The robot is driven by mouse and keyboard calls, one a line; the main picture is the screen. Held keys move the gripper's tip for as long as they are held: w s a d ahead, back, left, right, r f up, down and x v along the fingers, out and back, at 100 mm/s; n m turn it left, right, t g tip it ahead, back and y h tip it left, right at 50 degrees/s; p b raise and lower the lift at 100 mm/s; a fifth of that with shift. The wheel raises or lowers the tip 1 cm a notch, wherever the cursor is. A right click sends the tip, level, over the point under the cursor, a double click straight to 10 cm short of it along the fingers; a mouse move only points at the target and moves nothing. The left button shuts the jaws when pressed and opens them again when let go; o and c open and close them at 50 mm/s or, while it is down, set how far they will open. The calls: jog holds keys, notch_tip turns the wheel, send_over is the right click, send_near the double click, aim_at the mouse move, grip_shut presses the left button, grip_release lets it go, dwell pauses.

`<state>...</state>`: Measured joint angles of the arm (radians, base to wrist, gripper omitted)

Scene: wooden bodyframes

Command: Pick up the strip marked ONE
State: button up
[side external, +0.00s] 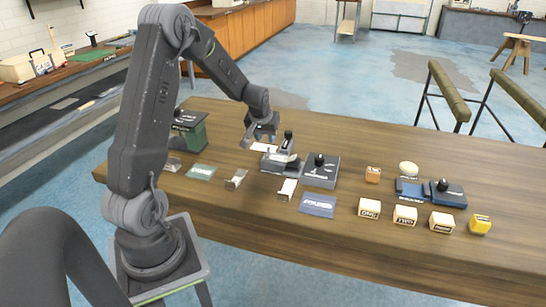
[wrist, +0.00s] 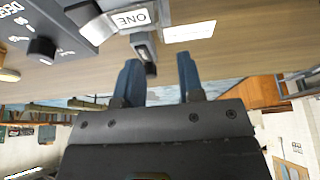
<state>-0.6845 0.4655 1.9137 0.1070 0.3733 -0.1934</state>
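My gripper (side external: 262,138) hangs over the left half of the table, just above and behind a small grey device with a black knob (side external: 280,163). In the wrist view its two blue fingers (wrist: 158,78) are apart with nothing between them. A white label marked ONE (wrist: 131,20), upside down, shows at the top of the wrist view, beyond the fingertips, next to the grey device's black knob. A blank white strip (wrist: 190,31) lies to its right; a white strip (side external: 264,147) also shows below my gripper in the side view. Neither is touched by the fingers.
A dark box with a black knob (side external: 320,170) stands right of the grey device. A blue card (side external: 318,206), a green plate (side external: 201,172) and small strips (side external: 236,179) lie around. Several lettered wooden blocks (side external: 405,215) line the front right. The table's back right is clear.

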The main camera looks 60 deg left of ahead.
aim_at(276, 155)
jog(key=shift+s+x, duration=0.15)
jog(key=shift+x, duration=1.35)
jog(key=shift+s+x, duration=0.1)
jog(key=shift+x, duration=1.4)
jog(key=shift+d+f, duration=0.15)
jog(key=shift+c, duration=0.2)
grip_shut()
